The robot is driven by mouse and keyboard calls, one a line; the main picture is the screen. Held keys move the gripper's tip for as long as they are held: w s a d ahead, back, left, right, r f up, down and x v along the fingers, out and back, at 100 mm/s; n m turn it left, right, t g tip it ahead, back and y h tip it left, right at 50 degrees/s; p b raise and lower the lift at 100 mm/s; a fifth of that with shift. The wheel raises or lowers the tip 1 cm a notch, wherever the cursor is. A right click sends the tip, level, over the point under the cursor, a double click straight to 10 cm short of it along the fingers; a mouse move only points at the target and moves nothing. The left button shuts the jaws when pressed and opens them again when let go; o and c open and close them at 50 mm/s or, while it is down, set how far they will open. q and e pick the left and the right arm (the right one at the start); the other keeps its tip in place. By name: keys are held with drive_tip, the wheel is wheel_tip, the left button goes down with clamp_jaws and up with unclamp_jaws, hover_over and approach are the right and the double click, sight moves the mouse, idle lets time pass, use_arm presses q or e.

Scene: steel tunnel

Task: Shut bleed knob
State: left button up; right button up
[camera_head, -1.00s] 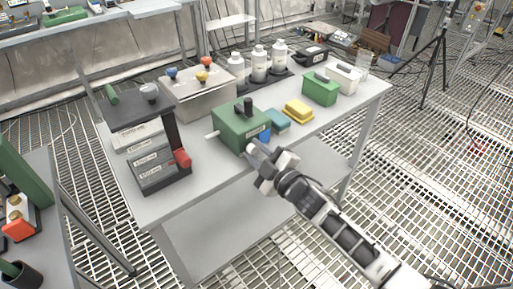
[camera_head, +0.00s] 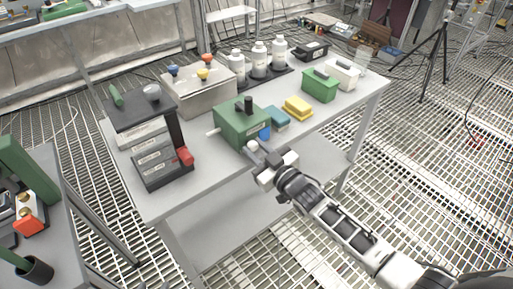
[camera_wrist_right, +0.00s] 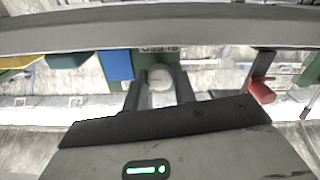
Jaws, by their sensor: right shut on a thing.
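The green box (camera_head: 236,128) with black knobs on top stands at the front edge of the grey table. A pale round knob (camera_head: 252,146) is on its front face, beside a blue part (camera_head: 264,133). In the right wrist view the knob (camera_wrist_right: 161,76) sits between the two dark fingers. My right gripper (camera_head: 257,152) is shut on this knob; its fingers hide part of it in the head view. The blue part (camera_wrist_right: 117,65) is to the left of the fingers in the wrist view. My left gripper is not in view.
A dark rack with a red handle (camera_head: 185,157) stands left of the green box. A teal block (camera_head: 277,117) and a yellow block (camera_head: 298,107) lie to its right. A metal box (camera_head: 200,95) with coloured knobs stands behind. The table's front strip is clear.

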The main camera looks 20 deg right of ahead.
idle(0.5)
drive_tip(key=o, duration=1)
drive_tip(key=shift+s, duration=0.1)
drive_tip(key=v, duration=1.6)
drive_tip(key=s+a+f+m+g+h, duration=0.3)
drive_tip(key=s+a+f+g, duration=0.3)
drive_tip(key=s+f, duration=0.2)
drive_tip(key=shift+s+a+f+m+g, duration=0.3)
drive_tip(key=shift+s+g, duration=0.1)
drive_tip(key=shift+s, duration=0.3)
